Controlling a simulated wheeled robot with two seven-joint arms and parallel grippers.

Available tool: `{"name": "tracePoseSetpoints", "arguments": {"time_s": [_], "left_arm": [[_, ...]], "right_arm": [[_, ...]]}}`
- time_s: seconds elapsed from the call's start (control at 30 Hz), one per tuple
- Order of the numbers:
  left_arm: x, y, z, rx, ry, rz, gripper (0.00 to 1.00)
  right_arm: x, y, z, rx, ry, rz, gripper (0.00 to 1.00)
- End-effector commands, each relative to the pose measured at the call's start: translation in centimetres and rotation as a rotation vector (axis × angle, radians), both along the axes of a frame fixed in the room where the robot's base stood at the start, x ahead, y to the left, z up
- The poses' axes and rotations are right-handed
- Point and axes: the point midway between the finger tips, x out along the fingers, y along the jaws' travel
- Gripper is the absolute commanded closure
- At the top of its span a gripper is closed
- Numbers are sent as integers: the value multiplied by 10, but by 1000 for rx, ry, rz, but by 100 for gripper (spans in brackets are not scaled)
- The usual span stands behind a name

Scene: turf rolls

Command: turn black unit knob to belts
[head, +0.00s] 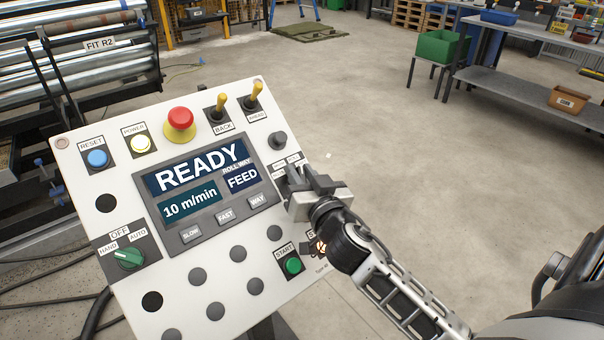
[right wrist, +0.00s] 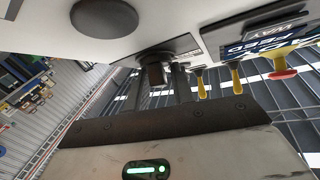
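The white control panel (head: 215,222) is tilted in front of me in the head view. The black unit knob sits at its right edge beside the screen, mostly hidden there by my right gripper (head: 308,186). In the right wrist view the knob (right wrist: 155,74) shows as a small dark block on its label plate, between the two fingers of my right gripper (right wrist: 158,88). The fingers stand apart on either side of it; contact is not clear. The label words around the knob are not readable. The screen (head: 208,182) reads READY, 10 m/min, ROLL WAY, FEED. My left gripper is not in view.
A red emergency button (head: 180,120), two yellow toggles and a green start button (head: 292,265) share the panel, with a green-handled selector (head: 129,259) at lower left. A roller rack (head: 75,60) stands at left. The floor right of the panel is clear.

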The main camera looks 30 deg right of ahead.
Motion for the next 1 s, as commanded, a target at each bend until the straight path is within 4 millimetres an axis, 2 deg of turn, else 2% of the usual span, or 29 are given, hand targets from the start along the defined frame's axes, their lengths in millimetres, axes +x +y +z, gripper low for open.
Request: {"name": "tracePoseSetpoints", "arguments": {"time_s": [0.03,0.07,0.1,0.57,1.0], "left_arm": [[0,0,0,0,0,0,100],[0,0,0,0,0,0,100],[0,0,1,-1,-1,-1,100],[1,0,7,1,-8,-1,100],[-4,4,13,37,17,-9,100]], "right_arm": [[0,0,0,0,0,0,90],[0,0,0,0,0,0,99],[0,0,0,0,1,0,100],[-1,1,-3,-39,5,51,100],[-2,1,-2,-264,-6,321,100]]}}
